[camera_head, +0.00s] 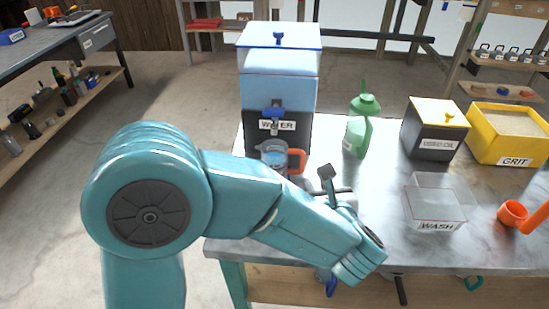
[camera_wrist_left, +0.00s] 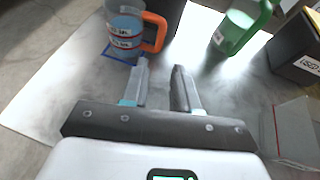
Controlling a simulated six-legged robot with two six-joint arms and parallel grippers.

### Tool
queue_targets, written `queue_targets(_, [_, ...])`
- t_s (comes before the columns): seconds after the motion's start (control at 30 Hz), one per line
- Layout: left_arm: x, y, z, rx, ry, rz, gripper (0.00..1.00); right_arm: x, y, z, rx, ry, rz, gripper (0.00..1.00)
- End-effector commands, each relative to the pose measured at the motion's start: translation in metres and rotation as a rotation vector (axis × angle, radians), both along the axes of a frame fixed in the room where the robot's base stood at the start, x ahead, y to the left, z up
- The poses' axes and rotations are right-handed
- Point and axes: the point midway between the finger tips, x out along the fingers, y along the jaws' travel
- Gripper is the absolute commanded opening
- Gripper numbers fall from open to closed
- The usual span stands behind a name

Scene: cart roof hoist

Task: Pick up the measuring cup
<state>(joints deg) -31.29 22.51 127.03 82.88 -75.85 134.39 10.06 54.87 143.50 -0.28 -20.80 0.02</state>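The measuring cup (camera_head: 272,154) is clear with an orange handle (camera_head: 297,161), and bluish inside. It stands upright on the table in front of the water dispenser, below its blue tap. In the left wrist view the cup (camera_wrist_left: 124,32) shows red markings, with its handle (camera_wrist_left: 160,31) on the right side. My left gripper (camera_head: 326,183) is to the right of the cup and nearer to me. In the left wrist view its two fingers (camera_wrist_left: 161,72) are apart with nothing between them, short of the handle. My right gripper is not in view.
The water dispenser (camera_head: 279,80) stands behind the cup. A green jug (camera_head: 360,130), a used-oil box (camera_head: 433,140), a yellow grit bin (camera_head: 515,150), a clear wash tub (camera_head: 437,222) and an orange scoop (camera_head: 513,214) stand to the right. Bare tabletop (camera_head: 382,195) lies between.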

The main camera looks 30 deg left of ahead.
Motion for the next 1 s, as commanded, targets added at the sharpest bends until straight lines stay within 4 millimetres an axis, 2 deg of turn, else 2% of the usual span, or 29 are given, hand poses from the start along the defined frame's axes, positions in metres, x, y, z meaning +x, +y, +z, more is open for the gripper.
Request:
queue_targets(0.4, [0.056, 0.051, -0.035, 0.000, 0.004, 0.002, 0.29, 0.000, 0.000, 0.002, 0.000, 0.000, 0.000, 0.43])
queue_targets(0.67, [0.074, 0.067, -0.043, 0.000, 0.002, 0.001, 0.29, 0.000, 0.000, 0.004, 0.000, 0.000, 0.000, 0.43])
queue_targets(0.9, [0.102, 0.091, -0.056, 0.000, 0.003, 0.002, 0.29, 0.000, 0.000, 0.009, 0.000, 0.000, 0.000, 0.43])
queue_targets(1.0, [0.108, 0.095, -0.060, 0.000, 0.003, 0.000, 0.29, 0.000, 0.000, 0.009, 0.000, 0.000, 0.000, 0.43])
